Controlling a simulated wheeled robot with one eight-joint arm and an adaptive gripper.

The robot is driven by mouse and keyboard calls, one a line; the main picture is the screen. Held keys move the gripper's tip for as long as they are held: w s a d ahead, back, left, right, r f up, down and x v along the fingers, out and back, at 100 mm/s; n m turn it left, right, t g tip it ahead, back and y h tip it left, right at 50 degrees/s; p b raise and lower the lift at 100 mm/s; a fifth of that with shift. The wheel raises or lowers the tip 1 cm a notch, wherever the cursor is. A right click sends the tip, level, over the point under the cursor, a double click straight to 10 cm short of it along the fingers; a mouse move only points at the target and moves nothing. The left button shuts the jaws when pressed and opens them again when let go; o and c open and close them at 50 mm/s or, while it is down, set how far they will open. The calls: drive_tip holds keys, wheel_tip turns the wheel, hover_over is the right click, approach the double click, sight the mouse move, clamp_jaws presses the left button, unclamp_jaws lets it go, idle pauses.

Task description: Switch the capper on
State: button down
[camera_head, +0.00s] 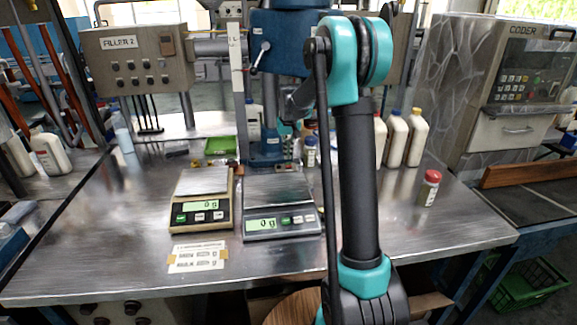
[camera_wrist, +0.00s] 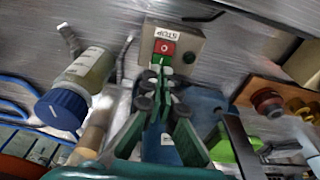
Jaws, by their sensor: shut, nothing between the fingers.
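The blue capper (camera_head: 290,45) stands at the back of the metal table in the head view, partly hidden by my arm. In the wrist view a grey control box (camera_wrist: 190,47) carries a STOP label, a red button (camera_wrist: 165,47) and a green button (camera_wrist: 160,60) below it. In the head view the fingertips are hidden.
Two scales, one beige (camera_head: 202,200) and one grey (camera_head: 280,207), stand on the table in front of the capper. A red-capped jar (camera_head: 429,188) is at the right.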

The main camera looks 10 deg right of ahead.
sight(288, 163)
drive_tip(key=shift+r, duration=2.3)
